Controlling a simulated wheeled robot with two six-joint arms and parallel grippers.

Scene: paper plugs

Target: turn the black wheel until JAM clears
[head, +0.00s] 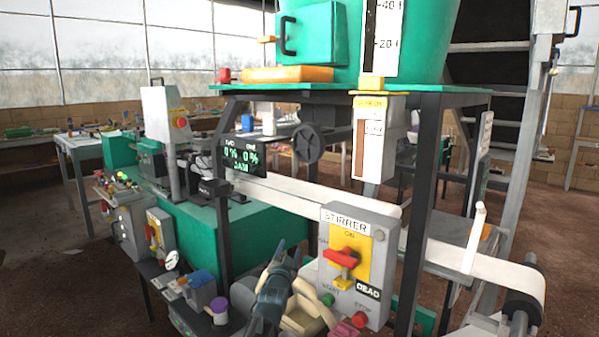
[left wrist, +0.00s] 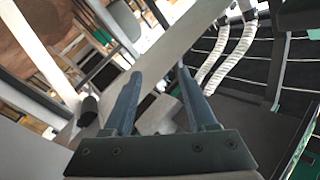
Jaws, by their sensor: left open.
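The black wheel (head: 308,143) is a spoked handwheel under the green tabletop, just right of the display. The dark display (head: 241,158) reads 0 % twice, with JAM in green below. My left gripper (head: 282,250) is low in the head view, below the wheel and clearly apart from it. In the left wrist view its two blue-grey fingers (left wrist: 158,73) stand apart with nothing between them. I cannot make out the wheel in the left wrist view. My right gripper is not seen.
The grey STIRRER box (head: 333,216) with a red switch stands right of my left gripper. A white paper strip (head: 315,193) runs below the wheel to a roller (head: 523,292). A dark post (head: 418,220) and a hanging gauge box (head: 373,140) stand right of the wheel.

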